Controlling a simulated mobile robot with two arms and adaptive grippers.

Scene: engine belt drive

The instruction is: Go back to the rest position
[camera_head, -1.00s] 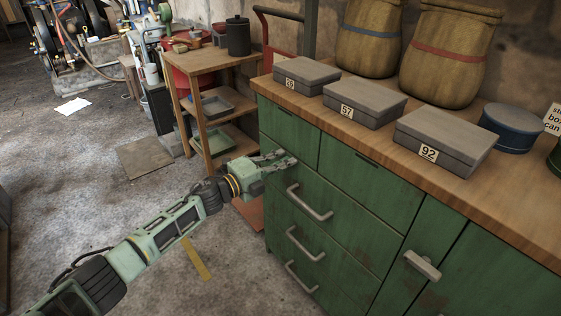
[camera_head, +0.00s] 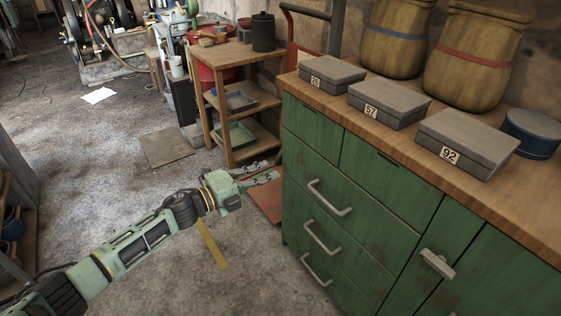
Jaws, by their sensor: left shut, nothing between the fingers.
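My left gripper (camera_head: 258,174) reaches in from the lower left over the concrete floor. Its fingers are shut and empty. It is beside the left front edge of the green cabinet (camera_head: 360,217), apart from it. The cabinet's drawers look closed, with several grey handles, among them an upper one (camera_head: 330,197). My right gripper is out of view.
Three grey boxes numbered 26 (camera_head: 332,74), 57 (camera_head: 389,102) and 92 (camera_head: 467,142) stand on the wooden countertop (camera_head: 405,137). Two sacks and a blue tin (camera_head: 533,134) stand behind. A wooden shelf (camera_head: 232,105) is beyond my gripper. Floor at left is largely clear.

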